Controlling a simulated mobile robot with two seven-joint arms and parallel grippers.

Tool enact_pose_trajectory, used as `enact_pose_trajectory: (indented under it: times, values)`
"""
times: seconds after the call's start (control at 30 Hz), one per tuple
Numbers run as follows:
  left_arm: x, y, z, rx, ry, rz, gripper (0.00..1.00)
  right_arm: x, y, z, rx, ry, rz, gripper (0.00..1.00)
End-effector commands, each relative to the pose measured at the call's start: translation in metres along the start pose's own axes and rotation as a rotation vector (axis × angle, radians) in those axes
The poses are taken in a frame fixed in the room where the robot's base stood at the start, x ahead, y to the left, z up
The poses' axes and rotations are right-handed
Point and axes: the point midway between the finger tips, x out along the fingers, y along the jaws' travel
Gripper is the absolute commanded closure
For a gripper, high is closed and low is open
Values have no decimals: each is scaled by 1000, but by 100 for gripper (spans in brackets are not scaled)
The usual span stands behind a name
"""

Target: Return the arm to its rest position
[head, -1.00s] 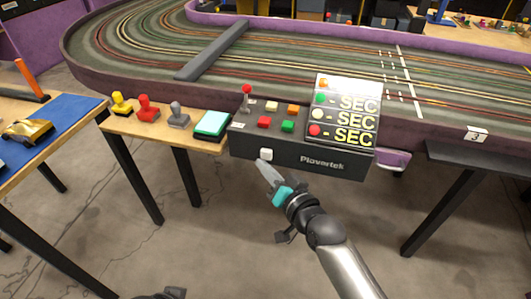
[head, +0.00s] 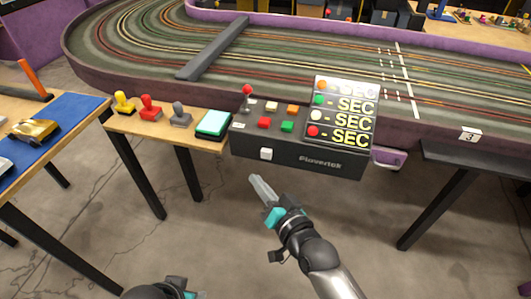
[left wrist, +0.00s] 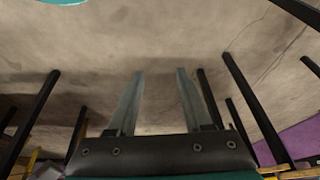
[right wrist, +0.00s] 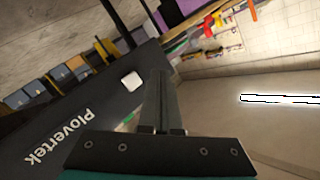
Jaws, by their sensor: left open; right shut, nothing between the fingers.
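My right gripper (head: 263,190) is shut and empty in the head view, in the air in front of and below the dark Plovertek control box (head: 331,168). Its closed fingers also show in the right wrist view (right wrist: 160,100), beside the white button (right wrist: 132,81) on the box's front. That white button (head: 266,154) is apart from the fingertips in the head view. My left gripper (left wrist: 158,100) is open and empty in the left wrist view, over bare floor. In the head view, only part of the left arm shows at the bottom edge; its fingers are not visible there.
The slot track (head: 290,60) runs behind the box. Yellow, red and grey stamps and a teal pad (head: 213,123) stand on the wooden table at left. A blue mat (head: 55,115) holds a gold car (head: 33,131). Open floor (head: 220,235) lies in front.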

Motion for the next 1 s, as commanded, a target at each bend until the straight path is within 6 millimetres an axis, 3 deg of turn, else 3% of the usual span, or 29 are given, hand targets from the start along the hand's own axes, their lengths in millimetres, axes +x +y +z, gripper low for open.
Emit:
enact_pose_trajectory:
  times: [0.67,0.83,1.0]
  values:
    - [2,0,1,0,-2,0,50,0,2,1,-2,-4,5,100]
    - [21,-1,7,4,-17,-3,50,-4,31,24,-40,-63,74,100]
    - [60,-5,26,10,-43,-8,50,-24,89,72,-119,-197,210,100]
